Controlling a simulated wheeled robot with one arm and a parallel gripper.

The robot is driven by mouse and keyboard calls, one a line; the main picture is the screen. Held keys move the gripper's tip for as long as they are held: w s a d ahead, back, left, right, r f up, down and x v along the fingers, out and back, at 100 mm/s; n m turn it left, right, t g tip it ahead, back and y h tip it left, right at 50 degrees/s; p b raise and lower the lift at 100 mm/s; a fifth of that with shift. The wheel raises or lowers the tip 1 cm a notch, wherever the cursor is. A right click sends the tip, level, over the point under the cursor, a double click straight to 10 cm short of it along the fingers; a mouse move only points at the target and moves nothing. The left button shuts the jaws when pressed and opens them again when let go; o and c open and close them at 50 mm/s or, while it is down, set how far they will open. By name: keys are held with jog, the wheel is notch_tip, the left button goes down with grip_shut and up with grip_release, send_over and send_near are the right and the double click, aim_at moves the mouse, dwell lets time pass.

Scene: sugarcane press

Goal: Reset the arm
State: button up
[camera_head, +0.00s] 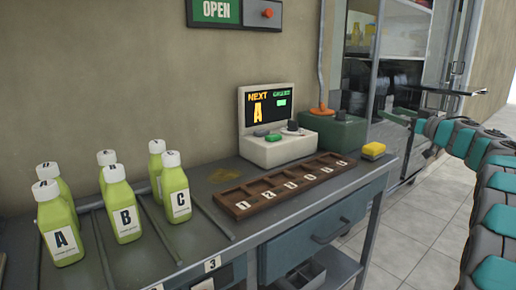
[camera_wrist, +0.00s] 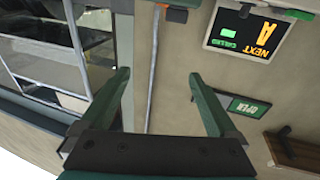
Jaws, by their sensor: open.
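My gripper (camera_wrist: 160,90) shows in the wrist view with its two fingers spread wide and nothing between them. The wrist view is turned over, with the lettering upside down. In the head view my arm comes in from the right, and its end is held in the air in front of the glass cabinet (camera_head: 360,65), right of the table (camera_head: 215,195). My gripper appears clear of the bottles and the tray.
Several green juice bottles (camera_head: 124,212), some lettered A, B and C, stand at the table's left. A numbered wooden tray (camera_head: 235,207), a screen unit (camera_head: 270,150) reading "NEXT A", a green box (camera_head: 335,135) and a yellow sponge (camera_head: 374,150) are further right.

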notch_tip(320, 180, up, 5)
jog(key=m+t+h, duration=0.2)
jog(key=m+h, duration=0.1)
jog(key=h, duration=0.2)
jog(key=s+a+f+m+g+h, duration=0.2)
jog(key=s+a+f+g+h, duration=0.15)
jog(key=s+f, duration=0.45)
jog(key=s+a+f+m+g+h, duration=0.2)
jog(key=s+a+f+g, duration=0.15)
jog(key=s+f, duration=0.45)
jog(key=s+a+f+m+g+h, duration=0.25)
jog(key=s+f+g, duration=0.25)
jog(key=s+f, duration=0.3)
jog(key=s+a+f+n+g+y, duration=0.1)
jog(key=s+a+f+g, duration=0.2)
jog(key=s, duration=0.9)
jog(key=s+a+f+n+g+y, duration=0.2)
jog(key=s+a+f, duration=0.4)
jog(key=s+a, duration=0.3)
jog(key=s+a+f+n+g+y, duration=0.1)
jog(key=s+a+f+g, duration=0.3)
jog(key=s, duration=1)
jog(key=shift+s+a+f+y, duration=0.4)
jog(key=shift+a+y, duration=0.2)
jog(key=shift+a, duration=0.45)
jog(key=shift+w, duration=0.1)
